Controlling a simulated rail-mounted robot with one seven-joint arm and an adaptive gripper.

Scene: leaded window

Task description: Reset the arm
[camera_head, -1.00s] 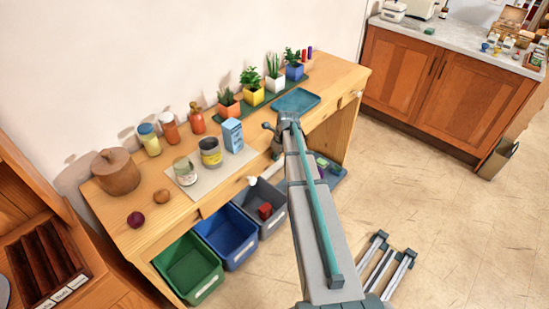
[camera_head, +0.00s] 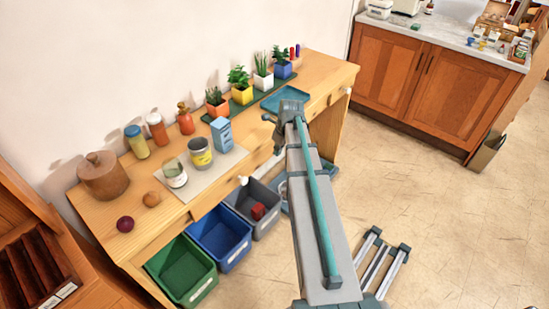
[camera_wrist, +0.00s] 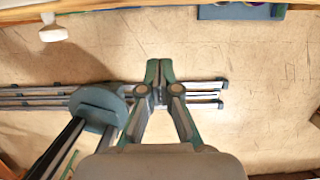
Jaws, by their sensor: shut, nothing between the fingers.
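My gripper (camera_wrist: 160,72) is shut and empty in the wrist view, its two fingertips together, with pale floor below them. In the head view my arm reaches forward to the front edge of the wooden table (camera_head: 138,243); the gripper there is small and mostly hidden by the wrist, so its fingers are not clear. Nothing is held.
On the table stand a lidded brown pot (camera_head: 103,178), jars, a blue carton (camera_head: 222,134), potted plants and a teal tray (camera_head: 285,99). Below are green (camera_head: 182,272), blue (camera_head: 220,238) and grey bins (camera_head: 258,210). Open floor lies right.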

